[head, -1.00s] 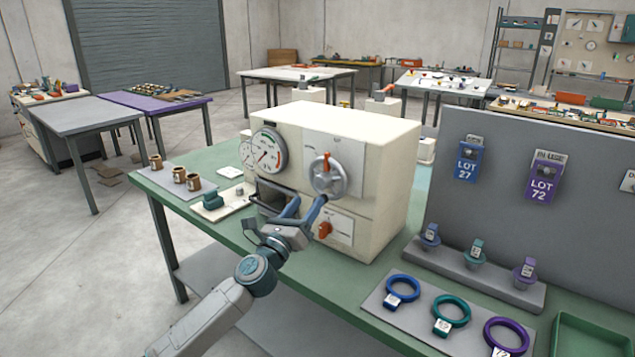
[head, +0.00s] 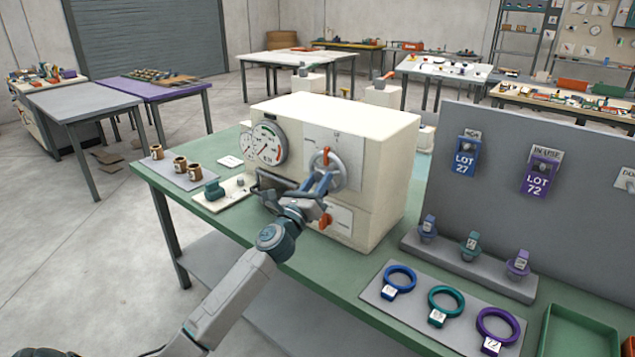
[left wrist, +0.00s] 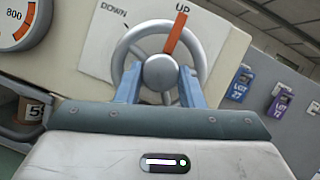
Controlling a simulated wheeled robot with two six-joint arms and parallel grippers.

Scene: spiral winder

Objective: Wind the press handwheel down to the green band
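The press handwheel (head: 341,174) is a grey wheel with an orange-red grip, on the front of a cream press (head: 383,155). In the left wrist view the handwheel (left wrist: 160,72) shows its orange grip at the top, near the "UP" label. My left gripper (head: 316,181) is at the wheel's lower part; its two blue fingers stand apart on either side below the hub. Contact with the rim cannot be told. A round dial (head: 268,144) with coloured bands is left of the wheel; its needle is too small to read surely. My right gripper is out of view.
An orange-red knob (head: 325,221) sits below the wheel. Brown cups (head: 180,164) and a green block (head: 214,190) lie to the left. Coloured rings (head: 445,306) lie on a plate at the right, beside a green tray (head: 580,335). A grey panel (head: 500,200) stands at the right.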

